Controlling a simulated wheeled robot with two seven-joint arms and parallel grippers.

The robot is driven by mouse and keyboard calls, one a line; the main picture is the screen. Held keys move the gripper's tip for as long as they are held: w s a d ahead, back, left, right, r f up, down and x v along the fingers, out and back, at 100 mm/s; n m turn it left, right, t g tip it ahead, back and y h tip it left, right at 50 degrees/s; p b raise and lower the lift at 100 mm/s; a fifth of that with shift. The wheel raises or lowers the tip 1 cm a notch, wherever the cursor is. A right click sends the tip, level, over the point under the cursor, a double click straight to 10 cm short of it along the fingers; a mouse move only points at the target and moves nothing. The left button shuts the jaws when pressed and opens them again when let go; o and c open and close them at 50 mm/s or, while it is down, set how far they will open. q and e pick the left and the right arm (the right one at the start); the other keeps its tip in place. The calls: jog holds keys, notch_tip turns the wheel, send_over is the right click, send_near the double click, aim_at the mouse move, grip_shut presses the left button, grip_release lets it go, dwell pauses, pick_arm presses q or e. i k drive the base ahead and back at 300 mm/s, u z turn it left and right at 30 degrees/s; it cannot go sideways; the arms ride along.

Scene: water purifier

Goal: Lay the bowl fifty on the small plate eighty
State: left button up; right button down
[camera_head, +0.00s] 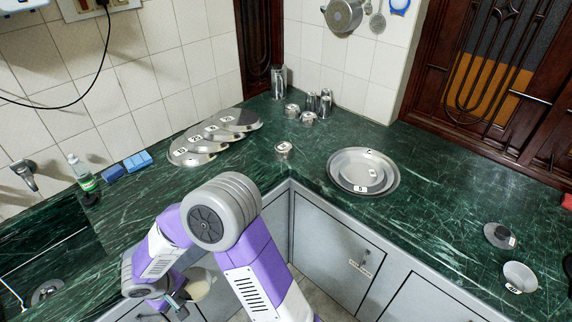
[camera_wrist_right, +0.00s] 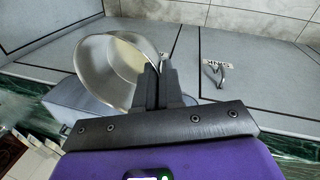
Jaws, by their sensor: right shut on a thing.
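My right gripper (camera_head: 180,298) is low at the bottom left of the head view, shut on the rim of a metal bowl (camera_head: 200,284). In the right wrist view, the shut fingers (camera_wrist_right: 159,75) pinch the side of this shiny bowl (camera_wrist_right: 105,65), which hangs tilted in front of grey cabinets. No number on it is readable. Another small labelled bowl (camera_head: 520,276) stands on the counter at the far right. The label digits are too small to read surely. My left gripper is not in view.
The green counter (camera_head: 440,215) is clear between the right-hand pieces and a large plate (camera_head: 389,183) holding a smaller dish (camera_head: 345,160). Overlapping labelled plates (camera_head: 205,138) and several metal cups (camera_head: 309,117) stand farther back. A sink, bottle (camera_head: 82,173) and blue sponges (camera_head: 137,160) are left.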

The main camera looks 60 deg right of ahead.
aim_at(361, 173)
jog(key=z, duration=0.55)
jog(key=k, duration=0.65)
jog(key=z, duration=1.25)
jog(key=i, duration=1.65)
